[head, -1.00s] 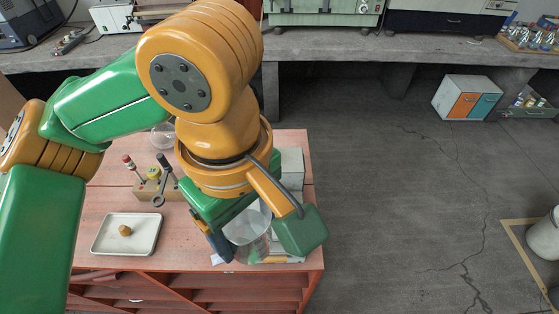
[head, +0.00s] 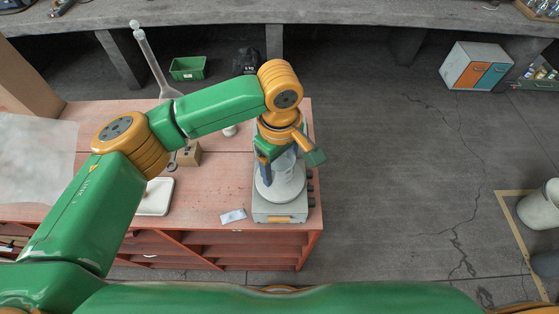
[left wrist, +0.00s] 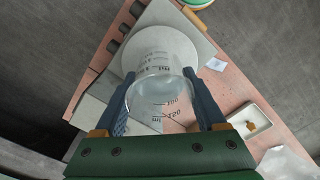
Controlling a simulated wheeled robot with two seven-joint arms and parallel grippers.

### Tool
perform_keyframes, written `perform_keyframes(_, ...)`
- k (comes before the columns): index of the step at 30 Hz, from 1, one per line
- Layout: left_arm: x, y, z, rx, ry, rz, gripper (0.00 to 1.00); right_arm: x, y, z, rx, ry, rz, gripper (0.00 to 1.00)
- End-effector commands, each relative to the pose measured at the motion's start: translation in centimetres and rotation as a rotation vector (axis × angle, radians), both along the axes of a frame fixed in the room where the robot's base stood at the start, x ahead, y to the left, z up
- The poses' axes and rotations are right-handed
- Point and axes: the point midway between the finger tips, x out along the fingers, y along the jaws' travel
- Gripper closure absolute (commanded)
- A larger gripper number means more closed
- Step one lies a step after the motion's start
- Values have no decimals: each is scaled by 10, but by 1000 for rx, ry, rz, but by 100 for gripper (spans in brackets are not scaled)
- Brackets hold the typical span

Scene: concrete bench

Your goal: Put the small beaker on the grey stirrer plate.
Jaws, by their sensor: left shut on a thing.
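The small clear beaker (head: 284,163) is between the fingers of my left gripper (head: 285,152), which is shut on it. It looks about upright over the round white top of the grey stirrer plate (head: 280,212), at the bench's right end. In the left wrist view, the beaker (left wrist: 160,82) with its dark printed marks sits between the two blue fingers of the gripper (left wrist: 162,98). The pale disc of the stirrer plate (left wrist: 165,42) lies beyond it. I cannot tell whether the beaker's base touches the disc. My right gripper is not in view.
Left on the red bench are a white tray (head: 155,197), a wooden block holder (head: 188,155) and a tall glass cylinder (head: 148,55). A small paper label (head: 233,216) lies just left of the stirrer.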

Motion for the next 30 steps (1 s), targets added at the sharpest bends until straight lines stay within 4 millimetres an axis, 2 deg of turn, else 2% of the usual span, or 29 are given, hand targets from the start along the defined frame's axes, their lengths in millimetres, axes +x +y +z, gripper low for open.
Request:
perform_keyframes(6, 0, 0, -3, 0, 1, 1, 92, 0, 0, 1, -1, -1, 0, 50)
perform_keyframes(7, 0, 0, -3, 0, 1, 1, 19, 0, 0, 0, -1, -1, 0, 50)
perform_keyframes(9, 0, 0, -3, -1, 1, 1, 0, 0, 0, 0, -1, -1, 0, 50)
perform_keyframes(16, 0, 0, -2, -1, 1, 1, 0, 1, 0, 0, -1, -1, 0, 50)
perform_keyframes(19, 0, 0, 5, -2, -1, 1, 0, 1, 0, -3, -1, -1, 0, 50)
perform_keyframes(23, 1, -1, 31, -4, -4, 1, 0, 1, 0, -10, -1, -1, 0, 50)
perform_keyframes(30, 1, -1, 90, -3, -3, 3, 0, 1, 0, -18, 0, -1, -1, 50)
